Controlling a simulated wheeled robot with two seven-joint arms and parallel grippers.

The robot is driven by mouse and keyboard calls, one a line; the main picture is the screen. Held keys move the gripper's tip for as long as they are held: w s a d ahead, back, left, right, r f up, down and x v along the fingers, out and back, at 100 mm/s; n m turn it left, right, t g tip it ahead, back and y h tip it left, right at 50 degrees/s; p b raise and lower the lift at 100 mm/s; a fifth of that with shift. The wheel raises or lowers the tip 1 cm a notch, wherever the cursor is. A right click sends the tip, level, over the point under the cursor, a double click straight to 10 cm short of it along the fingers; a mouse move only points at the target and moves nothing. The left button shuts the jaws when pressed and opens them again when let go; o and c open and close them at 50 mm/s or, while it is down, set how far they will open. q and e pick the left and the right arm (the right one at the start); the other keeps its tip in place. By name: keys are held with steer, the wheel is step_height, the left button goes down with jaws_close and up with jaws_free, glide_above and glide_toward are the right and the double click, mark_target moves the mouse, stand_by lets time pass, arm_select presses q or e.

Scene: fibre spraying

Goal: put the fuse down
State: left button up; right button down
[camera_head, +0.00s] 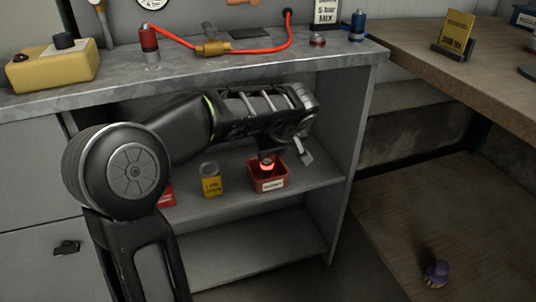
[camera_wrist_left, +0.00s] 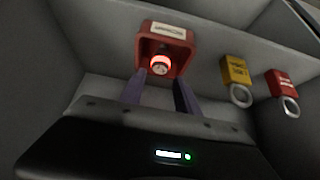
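The fuse, a small dark cylinder with a glowing red-orange ring (camera_head: 267,166), is in the small red labelled box (camera_head: 281,183) on the cabinet's middle shelf. In the left wrist view the fuse (camera_wrist_left: 160,66) shows its round pale end inside the red box (camera_wrist_left: 181,40). My left gripper (camera_head: 268,156) reaches in under the worktop and points down at the box. In the left wrist view its two fingers (camera_wrist_left: 161,84) stand apart, with the fuse between and just beyond their tips, and a gap shows on both sides. My right gripper is not in view.
A yellow tagged block (camera_head: 211,187) and a red one (camera_head: 167,196) stand left of the box on the shelf. The worktop (camera_head: 345,55) lies above the arm, with a red cable (camera_head: 265,50) on it.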

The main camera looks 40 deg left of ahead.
arm_select(q)
steer(key=shift+v, duration=1.05)
steer(key=shift+f, duration=0.1)
steer(key=s+d+f+m+g+h, duration=0.1)
steer(key=s+d+f+m+h, duration=0.25)
steer(key=d+f, duration=0.9)
steer(key=s+d+f+m+g+h, duration=0.1)
steer(key=s+d+f+m+h, duration=0.3)
steer(key=d+f, duration=0.9)
steer(key=s+d+f+m+h, duration=0.1)
steer(key=s+d+f, duration=0.3)
steer(key=s+f, duration=1)
step_height(320, 180, down, 3)
steer(key=shift+s+f, duration=0.15)
